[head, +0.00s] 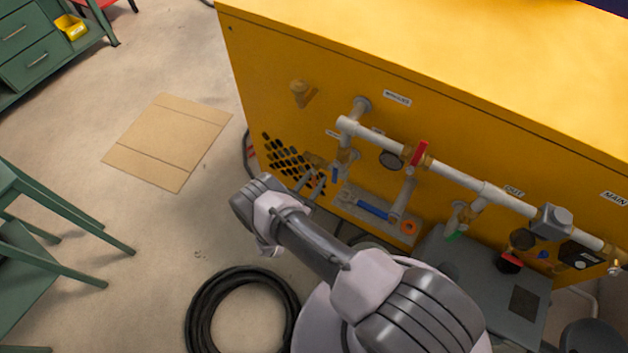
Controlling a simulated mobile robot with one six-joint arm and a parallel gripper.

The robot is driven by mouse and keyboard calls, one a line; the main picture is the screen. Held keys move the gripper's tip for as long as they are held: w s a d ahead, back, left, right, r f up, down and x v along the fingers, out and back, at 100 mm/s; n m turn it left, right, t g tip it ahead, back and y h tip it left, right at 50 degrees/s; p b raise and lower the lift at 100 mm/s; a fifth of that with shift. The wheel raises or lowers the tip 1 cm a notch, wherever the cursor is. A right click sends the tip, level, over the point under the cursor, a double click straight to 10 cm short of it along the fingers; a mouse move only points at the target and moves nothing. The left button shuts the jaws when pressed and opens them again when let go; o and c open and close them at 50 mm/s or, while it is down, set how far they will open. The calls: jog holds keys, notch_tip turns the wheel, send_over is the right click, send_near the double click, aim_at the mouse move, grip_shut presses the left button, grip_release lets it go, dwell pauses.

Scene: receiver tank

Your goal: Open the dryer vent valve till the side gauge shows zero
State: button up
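A yellow cabinet (330,60) carries a pale pipe run (455,177) with several valves. My gripper (312,178) is near the panel's lower left, beside a perforated grille. Its two grey fingers look apart, with a gap between them.
A red lever (418,153), blue handle (372,210), orange wheel (408,227) and green handle (455,235) crowd the right. A black hose coil (208,310) lies on the floor by my arm. Flat cardboard (168,140) lies left. Green furniture (55,215) stands farther left.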

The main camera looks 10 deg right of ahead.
jog(key=shift+w, duration=0.1)
grip_shut()
jog(key=shift+d, duration=0.1)
dwell(1.3)
